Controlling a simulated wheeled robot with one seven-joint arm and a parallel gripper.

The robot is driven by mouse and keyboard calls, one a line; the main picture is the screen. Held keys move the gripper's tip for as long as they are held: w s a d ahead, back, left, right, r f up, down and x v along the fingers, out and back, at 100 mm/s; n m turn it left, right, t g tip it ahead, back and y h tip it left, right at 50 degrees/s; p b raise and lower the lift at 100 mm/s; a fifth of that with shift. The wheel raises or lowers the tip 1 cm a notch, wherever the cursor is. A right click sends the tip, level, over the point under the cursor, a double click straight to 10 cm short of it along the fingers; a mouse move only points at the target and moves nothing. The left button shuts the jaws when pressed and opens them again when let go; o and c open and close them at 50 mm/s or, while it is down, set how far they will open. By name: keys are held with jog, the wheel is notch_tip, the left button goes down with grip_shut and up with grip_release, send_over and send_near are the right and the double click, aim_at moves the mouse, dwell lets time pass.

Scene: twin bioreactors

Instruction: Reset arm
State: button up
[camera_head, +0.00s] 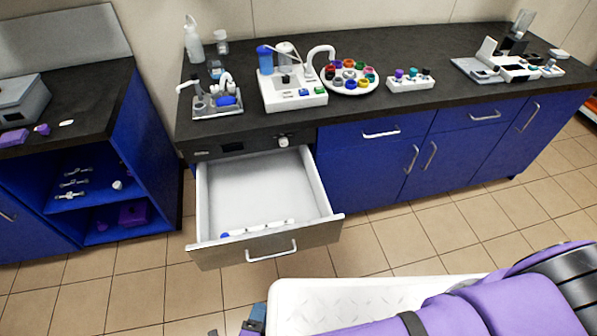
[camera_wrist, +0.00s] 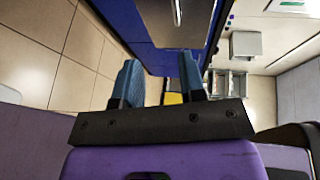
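My gripper (camera_wrist: 160,78) shows in the wrist view with its two blue fingers well apart and nothing between them. A blue piece at the lower left of the head view, beside the white tray, looks like part of it; the rest is out of that picture. My purple arm lies folded across the lower right of the head view. Beyond the fingers, the wrist view shows a blue cabinet front (camera_wrist: 145,35) and floor tiles. The gripper touches nothing that I can see.
An open drawer (camera_head: 322,196) juts out below the dark counter (camera_head: 420,62), with a long white, blue-ended item (camera_head: 262,229) inside. Lab devices stand on the counter, including a round rack (camera_head: 349,92). A second blue cabinet (camera_head: 150,135) stands left. The tiled floor is clear right of the drawer.

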jog(key=w+a+r+m+g+h, duration=0.1)
jog(key=w+r+m+g+h, duration=0.2)
jog(key=w+r+m, duration=0.55)
jog(key=w+a+r+m+g+h, duration=0.1)
jog(key=w+r+m+g+h, duration=0.3)
jog(key=r, duration=0.8)
jog(key=w+d+r+m+g+y, duration=0.1)
jog(key=w+d+r+m+g, duration=0.1)
jog(key=w+d+r+m, duration=0.4)
jog(key=w+d+r+m+g, duration=0.2)
jog(key=r+m, duration=0.2)
jog(key=r, duration=0.5)
jog(key=w+d+r+m+g+y, duration=0.1)
jog(key=w+d+r+m, duration=0.3)
jog(key=r, duration=0.3)
jog(key=s+d+r+m+g+y, duration=0.2)
jog(key=d+r+m+g+y, duration=0.15)
jog(key=d+r+m, duration=1.1)
jog(key=s+d+r+m+t+y, duration=0.2)
jog(key=s+d+r+m, duration=0.3)
jog(key=s+d, duration=0.2)
jog(key=s+d+r+m+t+y, duration=0.2)
jog(key=s+d+r+m, duration=0.3)
jog(key=d, duration=0.4)
jog(key=shift+s+d+m+t, duration=0.2)
jog(key=shift+s+m+t, duration=0.5)
jog(key=shift+s, duration=0.3)
